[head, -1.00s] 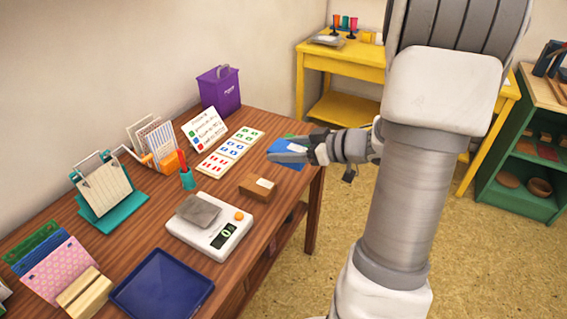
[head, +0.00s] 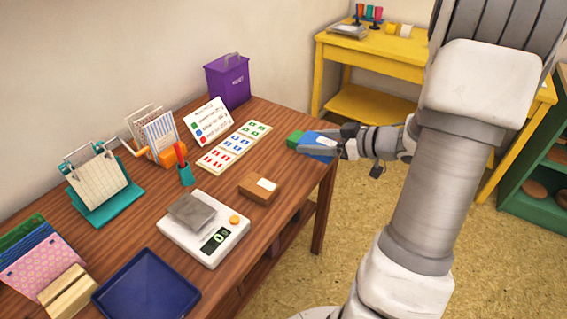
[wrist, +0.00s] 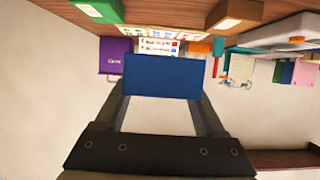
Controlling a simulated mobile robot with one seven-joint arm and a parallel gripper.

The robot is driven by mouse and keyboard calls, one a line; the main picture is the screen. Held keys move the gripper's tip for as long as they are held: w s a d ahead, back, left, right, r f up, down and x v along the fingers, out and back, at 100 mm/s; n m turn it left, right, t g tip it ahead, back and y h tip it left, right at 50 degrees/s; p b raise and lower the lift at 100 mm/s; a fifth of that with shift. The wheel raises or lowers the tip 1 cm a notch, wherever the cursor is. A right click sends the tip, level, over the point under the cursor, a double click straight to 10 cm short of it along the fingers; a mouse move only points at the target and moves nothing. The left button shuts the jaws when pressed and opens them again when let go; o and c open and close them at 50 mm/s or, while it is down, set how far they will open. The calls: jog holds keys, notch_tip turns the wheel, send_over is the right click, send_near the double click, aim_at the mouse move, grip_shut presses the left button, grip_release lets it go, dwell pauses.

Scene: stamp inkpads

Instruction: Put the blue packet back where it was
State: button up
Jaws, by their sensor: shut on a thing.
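The blue packet (head: 318,140) is between the fingers of my gripper (head: 310,150), near the far right corner of the wooden table. In the wrist view the blue packet (wrist: 163,76) spans between both fingers, its flat blue face toward the camera. My gripper is shut on it. A green packet (head: 295,138) shows just left of it near the table edge; in the wrist view it is the green block with a pale label (wrist: 99,10). A card with red, blue and green marked rows (head: 235,146) lies to the left. Whether the blue packet touches the table cannot be told.
A brown box (head: 258,189) with a pale label stands nearer on the table. A sign (head: 208,119), purple bin (head: 228,80), pen cup (head: 186,174) and blue tray (head: 148,288) stand around.

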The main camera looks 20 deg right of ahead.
jog(key=b, duration=0.4)
send_over(281, 166)
notch_tip(281, 166, down, 6)
jog(key=shift+s+r, duration=0.1)
jog(key=shift+s, duration=0.05)
jog(key=shift+f+b, duration=1)
jog(key=shift+f, duration=0.95)
jog(key=shift+f, duration=0.15)
jog(key=o, duration=1.5)
jog(key=p+v, duration=0.4)
jog(key=v, duration=0.8)
